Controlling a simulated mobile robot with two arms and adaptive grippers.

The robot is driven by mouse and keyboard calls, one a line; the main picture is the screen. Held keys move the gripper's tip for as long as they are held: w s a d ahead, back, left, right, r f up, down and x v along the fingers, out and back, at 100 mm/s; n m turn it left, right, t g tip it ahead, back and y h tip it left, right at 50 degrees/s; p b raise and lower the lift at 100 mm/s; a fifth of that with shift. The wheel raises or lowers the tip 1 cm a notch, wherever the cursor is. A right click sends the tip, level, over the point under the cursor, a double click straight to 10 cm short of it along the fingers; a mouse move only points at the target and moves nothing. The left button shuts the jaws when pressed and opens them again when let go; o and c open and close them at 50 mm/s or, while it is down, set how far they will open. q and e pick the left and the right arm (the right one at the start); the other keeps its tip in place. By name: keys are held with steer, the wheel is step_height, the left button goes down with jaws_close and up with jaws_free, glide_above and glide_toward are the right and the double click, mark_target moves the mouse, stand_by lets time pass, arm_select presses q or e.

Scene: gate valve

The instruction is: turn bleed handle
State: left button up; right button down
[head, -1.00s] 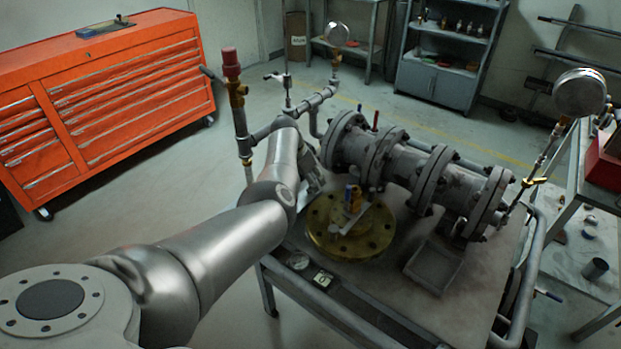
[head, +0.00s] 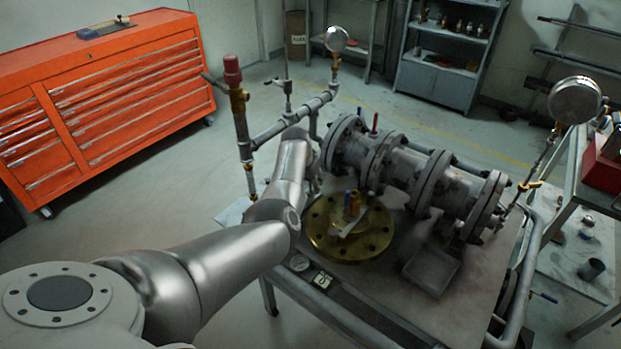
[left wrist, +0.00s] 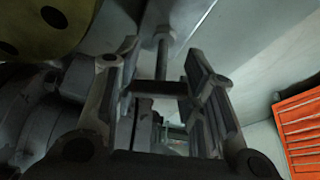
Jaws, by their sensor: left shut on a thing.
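My left arm reaches across the head view to the pipework beside the flanged valve body (head: 400,172). The left gripper is hidden there behind its own arm. In the left wrist view, the left gripper (left wrist: 160,90) has a finger on each side of a short dark bar (left wrist: 160,88), with a rod (left wrist: 162,52) rising from it. It is shut on this bar, which looks like a handle; I cannot tell for certain that it is the bleed handle. A small T-shaped handle (head: 275,82) tops a thin pipe in the head view. The right gripper is out of view.
A red-capped pipe (head: 238,115) stands close to my left arm. A brass flange (head: 350,245) and a grey tray (head: 432,268) lie on the bench (head: 395,290). Gauges (head: 336,38) rise above the pipework. An orange tool chest (head: 130,90) stands at left; the floor between is clear.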

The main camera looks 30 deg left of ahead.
arm_select(q)
steer(key=n+y, duration=0.1)
steer(key=n, duration=0.2)
steer(key=n+y+b, duration=0.1)
steer(key=n, duration=0.1)
steer(key=shift+f+n+g, duration=0.15)
steer(key=shift+n+g, duration=0.15)
steer(key=shift+g, duration=0.1)
steer(key=shift+n+y+b, duration=0.3)
steer(key=shift+n+b, duration=0.6)
steer(key=shift+b, duration=0.05)
steer(key=n+g+b, duration=0.1)
steer(key=n+b, duration=0.2)
steer(key=shift+f+y+b, duration=0.1)
steer(key=shift+y+b, duration=0.2)
steer(key=shift+n+g+b, duration=0.5)
steer(key=shift+n+b, duration=0.6)
steer(key=shift+r, duration=0.2)
steer(key=o, duration=1)
steer(key=shift+o, duration=0.2)
